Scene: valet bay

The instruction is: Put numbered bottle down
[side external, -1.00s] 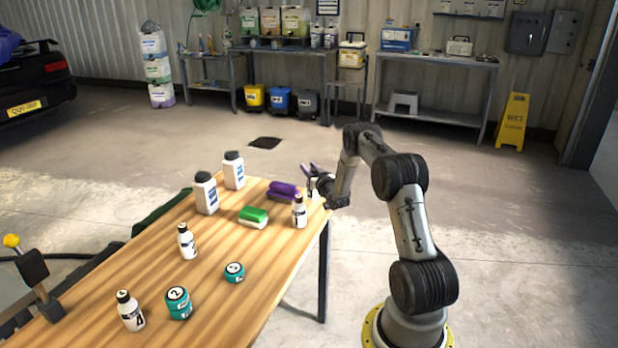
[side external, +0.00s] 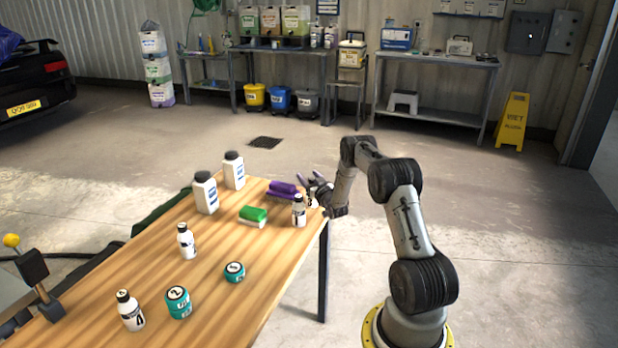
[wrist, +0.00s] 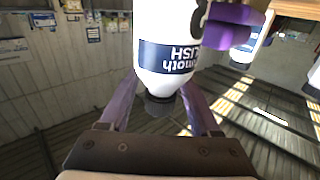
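A small white bottle with a dark cap (side external: 299,211) stands upright on the table (side external: 215,290) near its right far corner. Its white body with a blue label band shows large and inverted in the wrist view (wrist: 168,50). My gripper (side external: 312,179) is just right of and behind this bottle, at the table's corner. Its two purple fingers (wrist: 160,100) are spread, one on each side of the bottle's cap in the wrist view. Other small white bottles stand at mid-table (side external: 187,242) and at the near end (side external: 130,311).
A green-and-white block (side external: 252,216) and purple blocks (side external: 283,190) lie left of the bottle. Two larger white bottles (side external: 206,193) (side external: 234,170) stand at the far left edge. Teal jars (side external: 178,303) (side external: 235,272) stand nearer. The table's middle has free room.

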